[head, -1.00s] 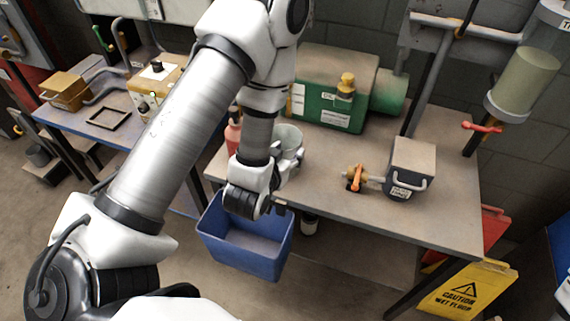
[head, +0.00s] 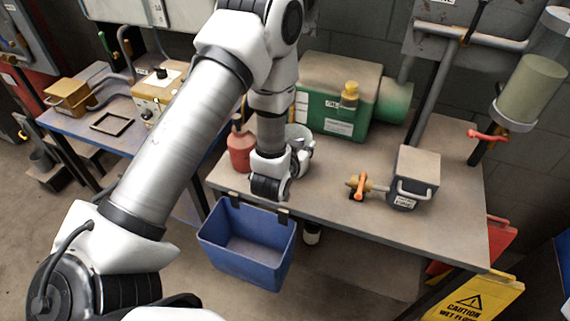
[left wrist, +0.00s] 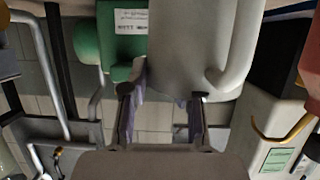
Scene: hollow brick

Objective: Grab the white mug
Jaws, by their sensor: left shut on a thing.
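The white mug (left wrist: 190,45) looks pale grey-white and fills the upper middle of the left wrist view, with its handle on the right. In the head view the mug (head: 299,131) shows partly behind my left wrist, at the left part of the workbench. My left gripper (left wrist: 163,108) is shut on the mug, its two fingers at the mug's edge. In the head view my wrist hides the fingertips and the lower mug, so I cannot tell whether the mug touches the bench. My right gripper is not in view.
A red bottle (head: 240,152) stands left of my wrist. A green machine (head: 338,100) is behind the mug. A valve box (head: 414,175) stands right on the workbench (head: 350,218). A blue bin (head: 246,248) hangs at the front edge. The bench's front middle is clear.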

